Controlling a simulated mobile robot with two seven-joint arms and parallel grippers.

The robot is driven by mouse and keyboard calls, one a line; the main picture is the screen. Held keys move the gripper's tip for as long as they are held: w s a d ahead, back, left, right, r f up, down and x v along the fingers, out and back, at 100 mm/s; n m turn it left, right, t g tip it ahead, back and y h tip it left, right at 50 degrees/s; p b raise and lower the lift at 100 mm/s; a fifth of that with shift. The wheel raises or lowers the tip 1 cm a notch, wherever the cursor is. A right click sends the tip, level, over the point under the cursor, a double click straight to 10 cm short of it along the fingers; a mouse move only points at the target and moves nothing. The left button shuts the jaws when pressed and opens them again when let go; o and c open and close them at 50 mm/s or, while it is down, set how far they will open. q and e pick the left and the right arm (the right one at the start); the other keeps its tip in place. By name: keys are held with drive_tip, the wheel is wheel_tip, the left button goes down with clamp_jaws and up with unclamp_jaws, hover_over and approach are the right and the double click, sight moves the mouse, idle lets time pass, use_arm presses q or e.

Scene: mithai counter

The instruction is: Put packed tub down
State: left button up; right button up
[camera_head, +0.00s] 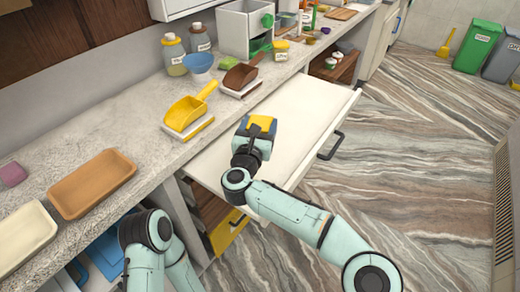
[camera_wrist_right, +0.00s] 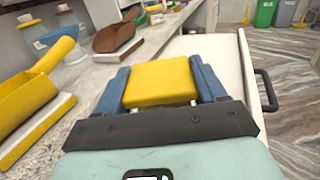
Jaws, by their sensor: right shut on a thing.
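The packed tub shows as a yellow-topped block (camera_head: 262,121) between the blue fingers of my right gripper (camera_head: 257,127). In the right wrist view the tub's yellow top (camera_wrist_right: 160,82) sits between both blue fingers, which close on its sides. The right gripper (camera_wrist_right: 162,88) is over the white pulled-out board (camera_head: 303,103). Whether the tub's underside touches the board is hidden. My left arm shows at the lower left of the head view, but its gripper does not.
The board has a dark handle (camera_head: 331,146) on its right edge. The board's far part is bare.

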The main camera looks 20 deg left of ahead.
wheel_tip(320, 180, down, 8)
drive_tip(key=shift+r+b, duration=0.25)
drive_tip(key=shift+b, duration=0.35)
use_arm(q)
drive_tip(key=shift+w+a+f+t, duration=0.15)
drive_tip(key=shift+w+a+f, duration=0.15)
drive_tip(key=shift+w, duration=0.25)
drive_tip(key=shift+w+a+f+t, duration=0.15)
drive_tip(key=shift+w+a+f, duration=0.05)
drive_tip(key=shift+w+f, duration=0.25)
use_arm(e)
drive_tip(key=shift+f, duration=0.15)
drive_tip(key=shift+f, duration=0.1)
drive_tip(key=o, duration=1.2)
use_arm(q)
drive_tip(key=shift+w+a+f, duration=0.1)
drive_tip(key=shift+w, duration=0.1)
